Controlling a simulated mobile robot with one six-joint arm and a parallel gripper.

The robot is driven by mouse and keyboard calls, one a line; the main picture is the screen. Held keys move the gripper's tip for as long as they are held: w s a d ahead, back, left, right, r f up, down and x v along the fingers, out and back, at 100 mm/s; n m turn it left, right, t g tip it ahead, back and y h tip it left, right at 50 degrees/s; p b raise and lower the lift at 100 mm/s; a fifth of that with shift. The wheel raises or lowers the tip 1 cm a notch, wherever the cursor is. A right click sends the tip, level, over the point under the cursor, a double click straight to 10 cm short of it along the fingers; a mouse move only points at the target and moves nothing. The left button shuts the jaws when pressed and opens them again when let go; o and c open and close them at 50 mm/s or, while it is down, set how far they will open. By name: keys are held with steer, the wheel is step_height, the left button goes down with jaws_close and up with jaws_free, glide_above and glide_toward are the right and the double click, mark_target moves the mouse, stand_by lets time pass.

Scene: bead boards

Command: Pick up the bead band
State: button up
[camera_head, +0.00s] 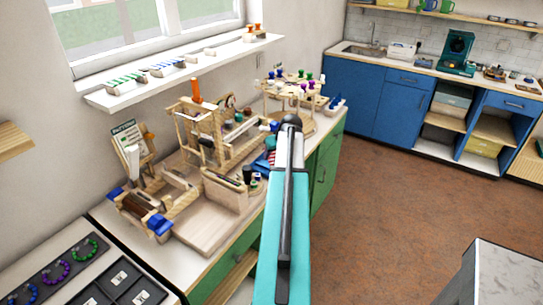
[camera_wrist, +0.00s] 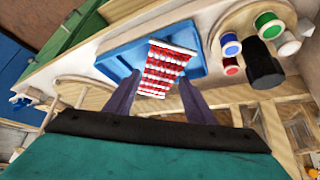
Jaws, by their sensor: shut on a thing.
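The bead band (camera_wrist: 168,60), with red and white rows, shows in the wrist view above a blue tray (camera_wrist: 118,62). My gripper (camera_wrist: 160,84) has a dark finger on each side of the band's lower part and is shut on it. The band's upper end sticks out past the fingertips. I cannot tell whether the band still touches the tray. In the head view my teal arm reaches toward the bench and hides the fingertips; a small red and blue patch shows just left of it.
Thread spools, a blue one (camera_wrist: 230,45) and a green one (camera_wrist: 268,22) among them, stand right of the tray beside a black cylinder (camera_wrist: 264,66). A wooden loom frame (camera_head: 207,135) and a round tiered stand (camera_head: 300,90) crowd the bench. The brown floor (camera_head: 400,190) is clear.

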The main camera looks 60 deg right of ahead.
steer(key=s+a+b, duration=0.1)
steer(key=s+a, duration=0.1)
steer(key=s, duration=0.2)
steer(key=s+a+r+b, duration=0.1)
steer(key=s+a, duration=0.1)
steer(key=s, duration=0.2)
steer(key=s+a+b, duration=0.1)
steer(key=s, duration=0.3)
steer(key=shift+s+a+r+b, duration=0.1)
steer(key=shift+a+r+b, duration=0.05)
steer(key=shift+a+b, duration=0.25)
